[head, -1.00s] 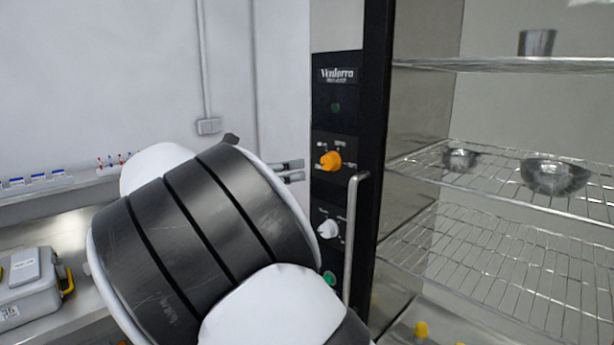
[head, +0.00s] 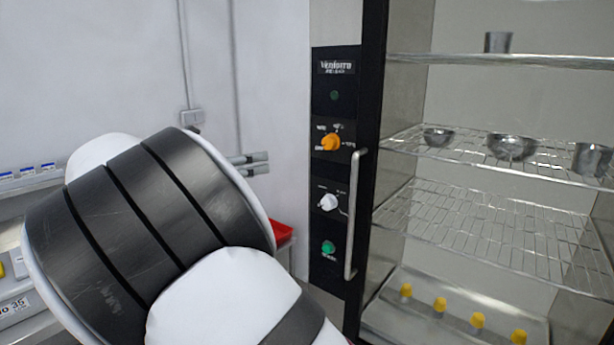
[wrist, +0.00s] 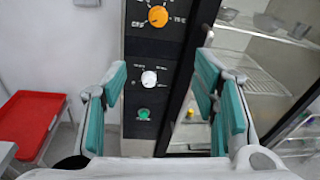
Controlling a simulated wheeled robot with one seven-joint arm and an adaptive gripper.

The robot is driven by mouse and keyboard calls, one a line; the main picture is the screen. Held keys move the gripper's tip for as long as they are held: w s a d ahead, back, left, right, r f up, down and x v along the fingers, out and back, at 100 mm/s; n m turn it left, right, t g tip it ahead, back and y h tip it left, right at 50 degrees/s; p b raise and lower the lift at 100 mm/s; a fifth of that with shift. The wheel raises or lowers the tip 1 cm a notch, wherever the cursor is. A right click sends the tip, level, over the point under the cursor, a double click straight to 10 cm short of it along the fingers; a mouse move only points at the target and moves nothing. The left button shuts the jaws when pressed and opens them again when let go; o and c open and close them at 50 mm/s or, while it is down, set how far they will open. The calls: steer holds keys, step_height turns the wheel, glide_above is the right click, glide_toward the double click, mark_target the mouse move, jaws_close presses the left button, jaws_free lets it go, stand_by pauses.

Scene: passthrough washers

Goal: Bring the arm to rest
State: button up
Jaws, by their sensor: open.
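My gripper (wrist: 163,100) is open and empty in the wrist view, with teal pads on both fingers. It faces the black control panel (wrist: 152,75) of the cabinet, which shows between the fingers. I cannot tell the exact gap between the fingers and the panel. The panel carries an orange knob (head: 331,142), a white knob (head: 328,202) and a green button (head: 328,248).
A vertical door handle (head: 353,215) stands beside the panel. Wire shelves (head: 480,222) right of it hold metal bowls (head: 511,147); several yellow-capped items (head: 440,304) stand below. A red tray (wrist: 30,122) is at left in the wrist view. A grey case (head: 14,305) is partly behind my arm.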

steer(key=s+d+f+m+g+y, duration=0.1)
steer(key=s+d+m+g+y, duration=0.45)
steer(key=d, duration=0.85)
steer(key=s+d+f+m+g, duration=0.1)
steer(key=s+d+m+g, duration=0.4)
steer(key=d, duration=1)
steer(key=s+d+f+m+t+y, duration=0.1)
steer(key=s+f+m+t+y, duration=0.1)
steer(key=s+m, duration=0.7)
steer(key=s+d+f+m+t+y, duration=0.1)
steer(key=s+d+f+m+y, duration=0.1)
steer(key=s+m, duration=0.7)
steer(key=s+f+y, duration=0.1)
steer(key=s+y, duration=0.1)
steer(key=s, duration=0.5)
steer(key=shift+s+d+m+t, duration=0.15)
steer(key=shift+s+m+t, duration=0.15)
steer(key=shift+m+t, duration=0.05)
